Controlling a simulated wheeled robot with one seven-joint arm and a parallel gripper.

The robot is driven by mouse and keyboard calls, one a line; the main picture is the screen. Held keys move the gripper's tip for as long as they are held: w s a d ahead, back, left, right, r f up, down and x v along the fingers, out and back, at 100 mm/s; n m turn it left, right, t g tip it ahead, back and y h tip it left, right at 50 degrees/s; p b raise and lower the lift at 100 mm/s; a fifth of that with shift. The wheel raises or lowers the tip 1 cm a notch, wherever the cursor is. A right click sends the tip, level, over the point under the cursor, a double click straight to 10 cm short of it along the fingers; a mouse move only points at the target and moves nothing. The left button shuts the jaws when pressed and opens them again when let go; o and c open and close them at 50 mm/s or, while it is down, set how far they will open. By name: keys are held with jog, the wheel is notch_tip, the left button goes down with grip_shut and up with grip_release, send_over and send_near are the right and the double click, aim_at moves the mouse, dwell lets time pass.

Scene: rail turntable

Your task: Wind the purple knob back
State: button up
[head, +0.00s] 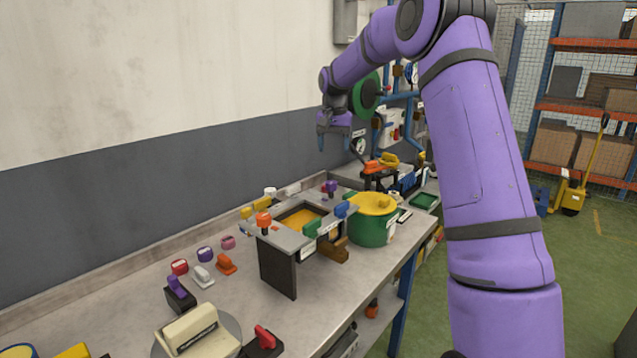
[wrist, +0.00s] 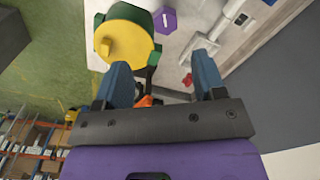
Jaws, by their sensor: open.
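Several purple pieces are in the head view: a small purple knob (head: 331,186) at the back of the grey raised frame, a rounded purple piece (head: 205,254) on the bench, and a purple lever (head: 177,287) on a black base. I cannot tell which is the task's knob. The wrist view shows a purple hexagonal piece with a pale mark (wrist: 165,20) beside a yellow-lidded green pot. My gripper (head: 334,142) is open and empty, fingers down, high above the bench's far part. Its blue fingers (wrist: 163,82) show apart in the wrist view, touching nothing.
The grey raised frame (head: 284,241) carries several coloured knobs around an orange panel. The green pot with yellow lid (head: 372,229) stands to its right. A cream block on a round plate (head: 190,333) is at the near end. A wall runs along the bench's left side.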

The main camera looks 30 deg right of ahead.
aim_at(331, 182)
jog(key=f, duration=0.4)
jog(key=w+f, duration=0.1)
jog(key=f, duration=0.7)
jog(key=shift+w+d+f, duration=0.1)
jog(key=shift+w+d, duration=0.05)
jog(key=shift+w, duration=0.1)
jog(key=c, duration=0.9)
